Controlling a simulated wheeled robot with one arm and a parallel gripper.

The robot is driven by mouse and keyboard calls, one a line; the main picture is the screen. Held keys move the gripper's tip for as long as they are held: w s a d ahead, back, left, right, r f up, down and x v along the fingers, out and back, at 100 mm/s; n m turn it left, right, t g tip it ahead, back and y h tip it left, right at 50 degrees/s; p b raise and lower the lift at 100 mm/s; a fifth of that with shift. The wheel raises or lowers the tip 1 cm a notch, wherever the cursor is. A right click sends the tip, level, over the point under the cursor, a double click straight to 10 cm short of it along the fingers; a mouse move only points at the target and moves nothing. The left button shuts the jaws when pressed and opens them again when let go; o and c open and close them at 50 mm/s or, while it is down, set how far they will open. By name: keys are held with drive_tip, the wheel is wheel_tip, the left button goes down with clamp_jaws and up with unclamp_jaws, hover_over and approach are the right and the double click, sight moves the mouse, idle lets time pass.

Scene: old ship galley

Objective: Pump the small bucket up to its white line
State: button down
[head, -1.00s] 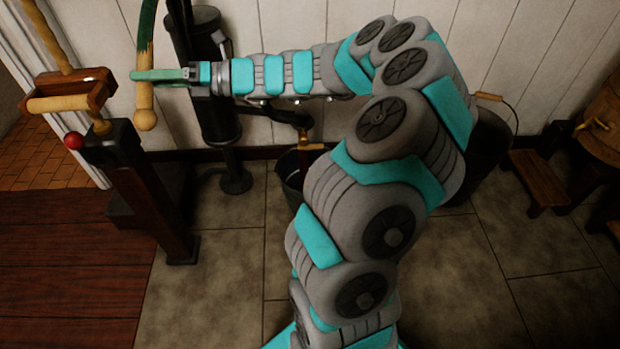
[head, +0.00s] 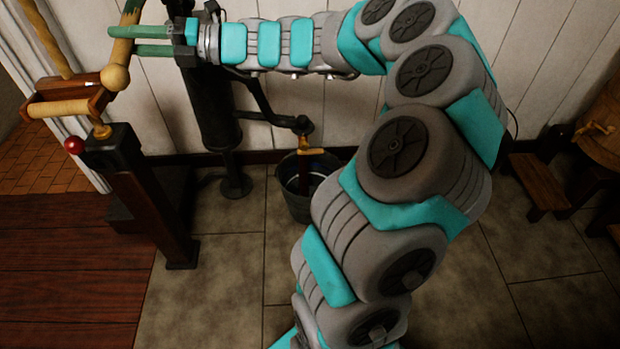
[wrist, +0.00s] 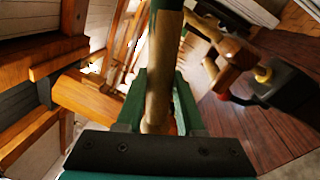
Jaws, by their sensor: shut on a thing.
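The pump handle (head: 115,78), a worn wooden lever with green paint higher up and a rounded knob end, is at the upper left. My gripper (head: 112,42) is shut around it just above the knob. In the wrist view the handle (wrist: 163,70) passes between both green fingers (wrist: 160,108). The dark iron pump (head: 213,115) stands against the wall. Its brass-tipped spout (head: 305,132) points down over the small dark bucket (head: 297,207) on the floor. My arm partly covers the bucket's right side. I cannot make out its water level or white line clearly.
A dark post (head: 150,195) with a red knob (head: 74,145) and a wooden roller (head: 62,107) stands at the left. A wooden step (head: 538,185) and a barrel (head: 600,125) with a tap are at the right. The tiled floor in front is clear.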

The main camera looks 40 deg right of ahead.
wheel_tip(320, 180, down, 10)
drive_tip(key=n+g+b, duration=0.1)
drive_tip(key=n+b, duration=0.3)
drive_tip(key=shift+w+d+r+b, duration=0.15)
drive_tip(key=shift+w+d+b, duration=0.05)
drive_tip(key=shift+w+b, duration=0.15)
drive_tip(key=w+d+f+n+b, duration=0.2)
drive_tip(key=w+f+n+b, duration=0.1)
drive_tip(key=f, duration=0.5)
drive_tip(key=shift+d+f+n, duration=0.15)
drive_tip(key=shift+n, duration=0.55)
drive_tip(key=shift+c, duration=1)
unclamp_jaws()
